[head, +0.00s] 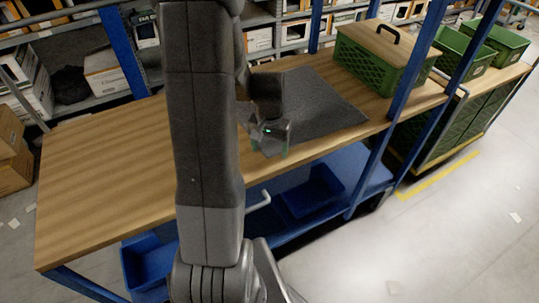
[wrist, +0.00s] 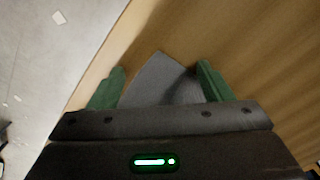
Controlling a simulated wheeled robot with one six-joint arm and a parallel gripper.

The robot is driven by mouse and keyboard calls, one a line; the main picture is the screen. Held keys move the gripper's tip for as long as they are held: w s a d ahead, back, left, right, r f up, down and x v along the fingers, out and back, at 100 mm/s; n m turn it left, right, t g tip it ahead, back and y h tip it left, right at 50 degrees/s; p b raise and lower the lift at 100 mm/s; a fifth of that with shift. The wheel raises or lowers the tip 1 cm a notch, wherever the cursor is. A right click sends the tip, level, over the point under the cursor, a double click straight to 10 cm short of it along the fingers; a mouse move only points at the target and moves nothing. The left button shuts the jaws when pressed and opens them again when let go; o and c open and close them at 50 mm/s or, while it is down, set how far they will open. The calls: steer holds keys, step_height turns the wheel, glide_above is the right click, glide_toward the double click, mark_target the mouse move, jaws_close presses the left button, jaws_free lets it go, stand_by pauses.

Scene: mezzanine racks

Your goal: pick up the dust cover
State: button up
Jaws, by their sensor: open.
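The dust cover appears to be the dark grey sheet (head: 325,105) lying flat on the wooden table in the head view. My gripper (head: 270,148) is at the sheet's near left part, close to the table's front edge, and my arm hides some of the sheet. In the wrist view, a grey corner of the sheet (wrist: 160,82) shows between the two green fingers of my gripper (wrist: 160,67). The fingers are apart, one on each side of this corner. I cannot tell whether they touch it.
The wooden table (head: 100,180) is bare to the left. A green crate (head: 370,70) with a wooden, handled lid (head: 375,40) stands behind the sheet at right. A blue post (head: 405,80) rises at the front right. Blue bins (head: 312,192) sit on the shelf below.

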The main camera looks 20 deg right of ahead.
steer(key=shift+f, duration=0.15)
jaws_close()
stand_by(0.7)
step_height(320, 180, up, 12)
steer(key=p, duration=0.8)
step_height(320, 180, up, 36)
steer(key=p, duration=0.1)
steer(key=shift+p, duration=0.3)
